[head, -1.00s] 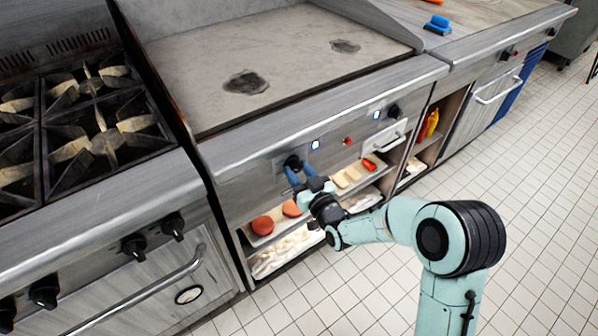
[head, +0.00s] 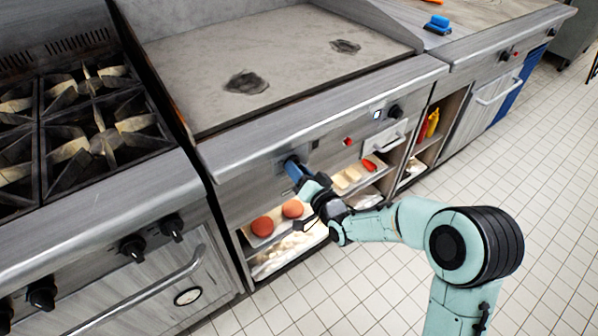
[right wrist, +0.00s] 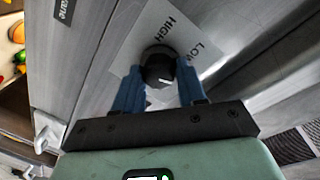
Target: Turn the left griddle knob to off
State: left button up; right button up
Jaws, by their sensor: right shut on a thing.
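The left griddle knob (head: 290,160) is a black knob on the griddle's front panel. In the right wrist view the knob (right wrist: 158,67) has a white pointer mark, and a plate behind it reads HIGH and LOW; the rest of the lettering is hidden. My right gripper (head: 295,171) reaches the panel from the front, its blue fingers one on each side of the knob, shut on it. The fingers also show in the right wrist view (right wrist: 159,82). The small light (head: 313,145) right of this knob looks dark. My left gripper is out of view.
The right griddle knob (head: 394,111) has a lit light (head: 377,115) beside it, and a red button (head: 348,141) sits between. Below, an open shelf holds round reddish patties (head: 262,226) and other food. A burner range (head: 95,120) stands left.

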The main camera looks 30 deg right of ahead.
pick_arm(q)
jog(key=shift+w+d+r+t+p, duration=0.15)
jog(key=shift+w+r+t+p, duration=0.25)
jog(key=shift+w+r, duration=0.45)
pick_arm(e)
jog(key=shift+d+r+m+y, duration=0.15)
jog(key=shift+m+y, duration=0.15)
jog(key=shift+m, duration=1.6)
jog(key=o, duration=1)
jog(key=shift+w, duration=0.1)
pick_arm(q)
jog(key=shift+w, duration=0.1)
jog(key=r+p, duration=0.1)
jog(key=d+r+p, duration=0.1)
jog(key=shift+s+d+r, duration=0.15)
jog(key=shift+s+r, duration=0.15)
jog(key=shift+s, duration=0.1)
pick_arm(e)
jog(key=s, duration=0.9)
jog(key=s+r, duration=0.1)
jog(key=s, duration=0.3)
jog(key=shift+s+d+r, duration=0.1)
jog(key=shift+s, duration=0.1)
